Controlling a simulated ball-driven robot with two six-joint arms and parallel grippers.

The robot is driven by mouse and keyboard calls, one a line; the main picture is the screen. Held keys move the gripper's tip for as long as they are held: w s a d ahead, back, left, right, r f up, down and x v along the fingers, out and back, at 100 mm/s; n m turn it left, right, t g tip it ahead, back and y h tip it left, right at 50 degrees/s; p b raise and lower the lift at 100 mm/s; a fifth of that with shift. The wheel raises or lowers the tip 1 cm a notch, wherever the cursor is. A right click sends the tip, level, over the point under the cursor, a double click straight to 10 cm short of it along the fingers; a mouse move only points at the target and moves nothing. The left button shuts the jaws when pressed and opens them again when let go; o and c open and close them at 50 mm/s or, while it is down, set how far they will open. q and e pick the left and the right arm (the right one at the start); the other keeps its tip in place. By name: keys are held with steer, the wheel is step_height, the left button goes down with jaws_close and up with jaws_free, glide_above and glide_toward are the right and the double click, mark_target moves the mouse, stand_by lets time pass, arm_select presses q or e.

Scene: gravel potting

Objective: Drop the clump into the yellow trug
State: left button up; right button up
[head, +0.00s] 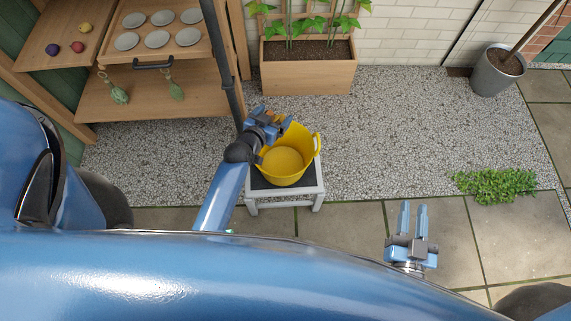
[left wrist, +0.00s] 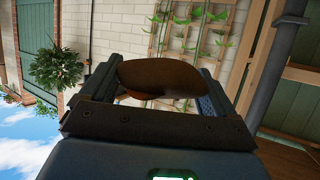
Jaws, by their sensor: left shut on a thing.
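The brown clump (left wrist: 158,76) sits between the fingers of my left gripper in the left wrist view. My left gripper (head: 272,124) is shut on it. The trug stands upright on a small grey stool (head: 306,191) with a dark top. Its visible yellow inside looks bare. My right gripper (head: 412,218) is empty at the lower right, with a gap between its fingers, well away from the trug.
A wooden shelf unit (head: 150,100) with saucers and small balls stands at the left. A wooden planter (head: 308,76) with climbing plants is behind the trug. A grey pot (head: 496,73) stands at the far right. A low green plant (head: 495,185) grows by the paving. Gravel around is mostly clear.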

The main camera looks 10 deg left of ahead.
arm_select(q)
step_height(320, 180, down, 12)
steer(key=w+d+b, duration=0.1)
steer(key=b, duration=0.8)
steer(key=shift+w+f, duration=0.15)
arm_select(e)
step_height(320, 180, down, 10)
steer(key=shift+f, duration=0.25)
arm_select(q)
steer(key=o, duration=0.8)
steer(key=p+v, duration=0.1)
steer(key=v, duration=1)
steer(key=shift+a, duration=0.1)
arm_select(e)
steer(key=shift+r, duration=0.5)
arm_select(q)
steer(key=shift+w, duration=0.1)
